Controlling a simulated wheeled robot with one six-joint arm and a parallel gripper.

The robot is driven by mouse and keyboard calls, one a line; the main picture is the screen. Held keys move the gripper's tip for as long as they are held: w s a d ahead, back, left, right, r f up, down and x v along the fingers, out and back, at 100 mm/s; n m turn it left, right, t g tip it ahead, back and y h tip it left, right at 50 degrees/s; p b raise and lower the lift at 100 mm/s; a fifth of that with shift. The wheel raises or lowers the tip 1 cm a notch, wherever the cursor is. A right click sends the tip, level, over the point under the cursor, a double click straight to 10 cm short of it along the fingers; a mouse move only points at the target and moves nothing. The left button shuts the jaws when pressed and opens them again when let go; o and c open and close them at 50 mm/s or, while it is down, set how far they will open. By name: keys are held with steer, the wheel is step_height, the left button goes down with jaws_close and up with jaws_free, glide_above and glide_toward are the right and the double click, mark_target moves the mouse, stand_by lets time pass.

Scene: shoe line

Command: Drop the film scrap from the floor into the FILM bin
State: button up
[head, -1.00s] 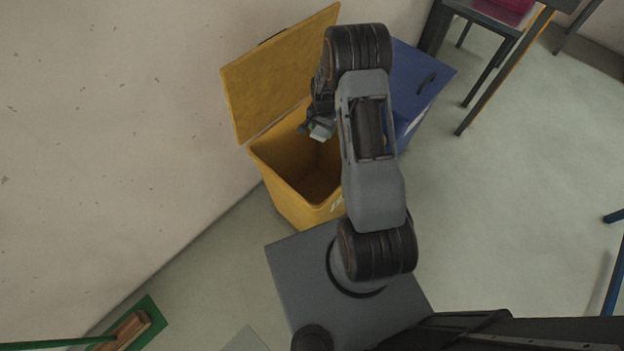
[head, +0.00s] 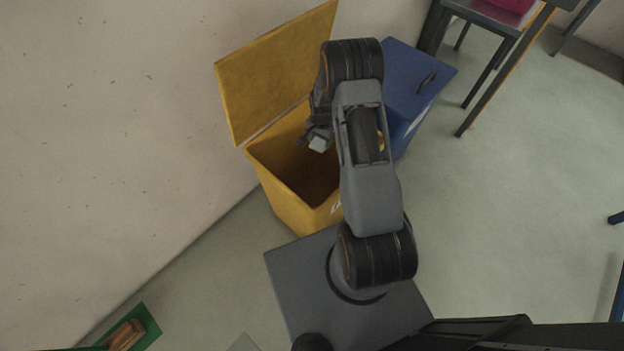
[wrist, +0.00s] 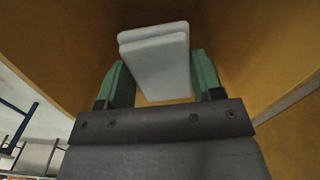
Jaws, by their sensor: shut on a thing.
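The film scrap (wrist: 155,62) is a pale, folded, block-like piece. My gripper (head: 316,139) is shut on it, with a green finger pad on each side in the wrist view. In the head view the scrap (head: 319,144) shows as a small pale patch at the gripper's tip, over the mouth of the yellow bin (head: 290,205). The bin's lid (head: 275,70) stands open against the wall. Yellow bin walls surround the scrap in the wrist view. The lettering on the bin's front is mostly hidden by my arm.
A blue bin (head: 415,85) with its lid down stands just right of the yellow bin, partly behind my arm. A dark-legged table (head: 500,50) is at the upper right. A green thing with a wooden block (head: 127,335) lies at the lower left.

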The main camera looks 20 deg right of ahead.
steer(key=o, duration=1)
step_height(320, 180, up, 14)
steer(key=shift+f+p, duration=0.1)
steer(key=shift+p, duration=0.3)
stand_by(0.3)
